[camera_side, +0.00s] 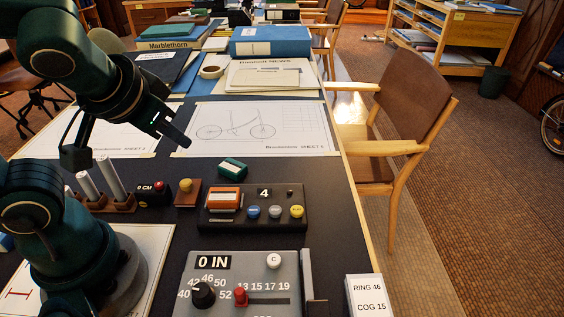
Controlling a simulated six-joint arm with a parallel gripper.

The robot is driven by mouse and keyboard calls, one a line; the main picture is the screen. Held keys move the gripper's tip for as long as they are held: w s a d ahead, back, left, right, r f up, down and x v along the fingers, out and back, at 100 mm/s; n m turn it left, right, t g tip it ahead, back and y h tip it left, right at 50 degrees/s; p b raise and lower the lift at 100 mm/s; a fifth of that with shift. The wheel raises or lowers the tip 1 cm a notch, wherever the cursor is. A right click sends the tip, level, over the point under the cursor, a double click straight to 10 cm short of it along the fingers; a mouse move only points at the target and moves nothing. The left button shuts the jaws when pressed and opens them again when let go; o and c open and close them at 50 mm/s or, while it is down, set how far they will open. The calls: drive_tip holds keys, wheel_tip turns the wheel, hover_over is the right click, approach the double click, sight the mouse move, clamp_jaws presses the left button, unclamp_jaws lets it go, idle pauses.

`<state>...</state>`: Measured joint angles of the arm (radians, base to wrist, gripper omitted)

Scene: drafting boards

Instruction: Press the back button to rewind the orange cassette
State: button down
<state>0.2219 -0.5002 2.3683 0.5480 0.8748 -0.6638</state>
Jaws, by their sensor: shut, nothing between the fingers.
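The orange cassette (224,197) sits in the left part of a black player box (255,222) on the dark desk. A small label on the box reads 4. Along the box's front are a blue button (253,212), a grey button (275,212) and a yellow button (297,212). The lettering on them is too small to read, so I cannot tell which is back. My gripper (184,141) is shut and empty, above the drawing sheet, behind and left of the player, apart from it.
A green cassette (233,168) lies just behind the player. A wooden block with a yellow knob (186,186) stands to its left. A grey panel (240,262) with a dial and a red slider is in front. Books and a blue binder (271,42) stand farther back.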

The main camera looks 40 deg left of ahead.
drive_tip(key=w+d+m+t, duration=0.2)
drive_tip(key=w+d+m, duration=0.1)
drive_tip(key=w+d, duration=0.15)
drive_tip(key=m, duration=0.4)
hover_over(254, 212)
drive_tip(key=s, duration=0.1)
wheel_tip(254, 212, down, 2)
drive_tip(key=f, duration=0.1)
drive_tip(key=shift+a+r+h, duration=0.1)
drive_tip(key=shift+r+h, duration=0.15)
drive_tip(key=shift+h, duration=0.05)
drive_tip(key=shift+f, duration=4.4)
drive_tip(key=shift+f, duration=0.15)
drive_tip(key=shift+f, duration=0.25)
